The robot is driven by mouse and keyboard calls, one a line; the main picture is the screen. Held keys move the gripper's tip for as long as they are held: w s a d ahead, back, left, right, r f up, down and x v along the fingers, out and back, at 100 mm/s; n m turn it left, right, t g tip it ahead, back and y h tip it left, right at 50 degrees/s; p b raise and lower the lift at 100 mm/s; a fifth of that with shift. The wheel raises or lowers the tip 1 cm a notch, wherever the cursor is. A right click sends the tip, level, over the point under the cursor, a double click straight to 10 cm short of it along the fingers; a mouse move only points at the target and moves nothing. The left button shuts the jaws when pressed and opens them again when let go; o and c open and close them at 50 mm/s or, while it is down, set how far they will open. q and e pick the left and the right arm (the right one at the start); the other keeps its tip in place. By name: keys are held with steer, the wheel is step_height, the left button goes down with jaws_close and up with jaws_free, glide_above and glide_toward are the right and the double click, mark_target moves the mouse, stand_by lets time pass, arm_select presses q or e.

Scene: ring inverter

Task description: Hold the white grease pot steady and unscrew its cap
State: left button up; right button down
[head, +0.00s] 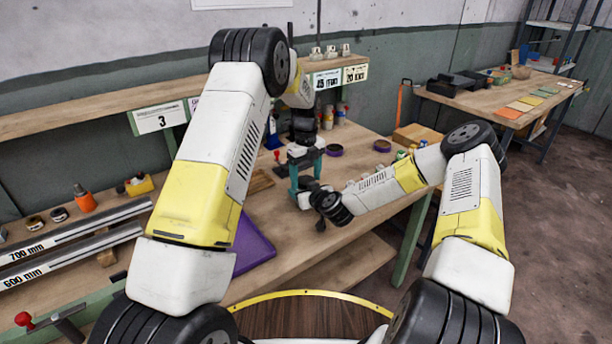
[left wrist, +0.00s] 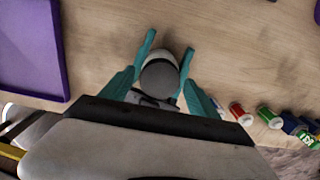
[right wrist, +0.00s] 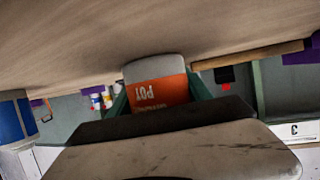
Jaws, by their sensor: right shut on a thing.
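The white grease pot (right wrist: 156,70) has an orange label reading "POT", which shows upside down in the right wrist view. My right gripper (right wrist: 158,93) is shut on the pot from the side, a teal finger on each side of it. In the left wrist view the pot (left wrist: 163,55) shows its grey round cap (left wrist: 158,79) from above. My left gripper (left wrist: 170,43) points down with its teal fingers on either side of the cap, and looks open with narrow gaps. In the head view my left gripper (head: 306,178) hides most of the pot. I cannot tell whether the pot touches the bench.
The wooden bench (head: 345,215) has a purple tray (head: 252,248) to the left. Purple rings (head: 334,150) lie farther back. A shelf (head: 90,105) runs along the wall behind.

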arm_select(q)
steer(key=c, duration=1.4)
steer(key=n, duration=0.3)
steer(key=o, duration=1.5)
steer(key=shift+o, duration=0.2)
steer(key=shift+r, duration=0.1)
